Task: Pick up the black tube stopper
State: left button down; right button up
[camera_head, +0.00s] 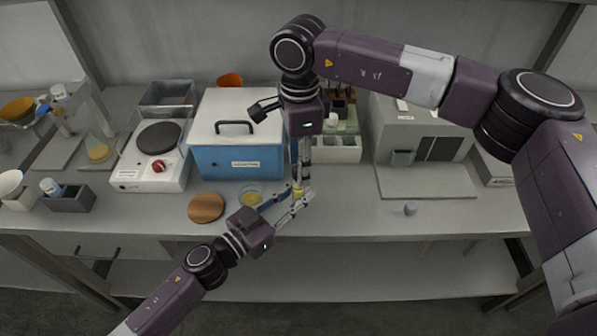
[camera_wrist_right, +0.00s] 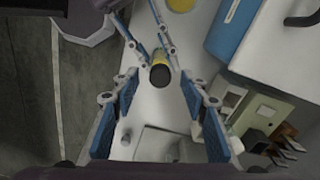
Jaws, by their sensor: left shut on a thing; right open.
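My left gripper (camera_head: 290,203) reaches in from the lower left, shut on a small tube (camera_head: 298,190) with yellow contents above the bench's front part. In the right wrist view, the black stopper (camera_wrist_right: 160,76) shows as a dark round top on this tube, with a yellow rim beside it. The left gripper's fingers (camera_wrist_right: 157,40) hold the tube from the top of that view. My right gripper (camera_head: 303,165) points down over the tube. Its two blue-padded fingers stand open on either side of the stopper, with no clear contact. In the head view the stopper is hard to make out.
A blue box with a white lid (camera_head: 238,135) stands behind the left gripper. A yellow dish (camera_head: 248,194) and a round wooden disc (camera_head: 206,207) lie nearby. A white rack (camera_head: 337,149) is behind. A small grey object (camera_head: 410,208) lies on clear bench to the right.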

jog(key=c, duration=0.8)
jog(key=shift+c, duration=0.2)
notch_tip(320, 180, up, 10)
dwell(0.5)
pick_arm(q)
jog(key=c, duration=1.6)
grip_release()
pick_arm(e)
notch_tip(320, 180, up, 5)
jog(key=shift+f, duration=0.1)
